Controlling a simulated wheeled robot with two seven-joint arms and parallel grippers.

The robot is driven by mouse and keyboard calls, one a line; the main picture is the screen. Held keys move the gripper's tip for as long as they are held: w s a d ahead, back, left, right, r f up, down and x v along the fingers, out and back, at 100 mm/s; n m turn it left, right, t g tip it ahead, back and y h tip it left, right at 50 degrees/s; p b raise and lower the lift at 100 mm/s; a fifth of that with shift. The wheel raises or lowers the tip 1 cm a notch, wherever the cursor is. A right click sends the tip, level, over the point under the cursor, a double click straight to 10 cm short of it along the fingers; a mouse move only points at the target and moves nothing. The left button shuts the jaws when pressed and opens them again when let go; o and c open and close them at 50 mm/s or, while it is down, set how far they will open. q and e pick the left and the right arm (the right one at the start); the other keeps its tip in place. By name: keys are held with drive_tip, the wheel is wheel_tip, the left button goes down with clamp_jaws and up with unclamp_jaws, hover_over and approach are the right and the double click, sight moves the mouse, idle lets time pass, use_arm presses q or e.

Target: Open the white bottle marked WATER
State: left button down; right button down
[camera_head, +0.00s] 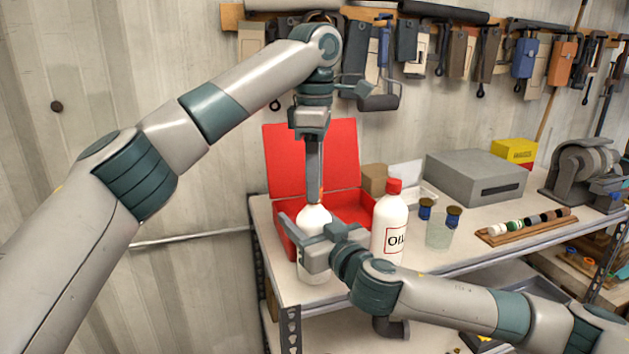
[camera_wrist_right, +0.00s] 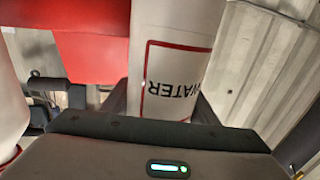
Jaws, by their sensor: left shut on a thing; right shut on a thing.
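The white bottle (camera_head: 314,219) stands upright at the left end of the bench, in front of an open red case. Its WATER label shows upside down in the right wrist view (camera_wrist_right: 172,88). My right gripper (camera_head: 305,247) is shut around the bottle's body from the right. In the right wrist view its fingers (camera_wrist_right: 160,112) flank the bottle. My left gripper (camera_head: 314,194) points straight down and is shut on the bottle's top. A bit of orange-red shows beside its fingers; most of the cap is hidden.
A white bottle marked OIL (camera_head: 390,224) with a red cap stands just right, close to my right gripper. The open red case (camera_head: 312,160) is behind. A glass jar (camera_head: 438,232), grey box (camera_head: 475,176) and grinder (camera_head: 585,170) are further right.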

use_arm(q)
drive_tip(key=shift+r, duration=0.2)
idle(0.7)
drive_tip(key=shift+r, duration=0.75)
drive_tip(key=shift+r, duration=0.25)
drive_tip(key=shift+r, duration=1.95)
use_arm(e)
drive_tip(key=c, duration=0.6)
unclamp_jaws()
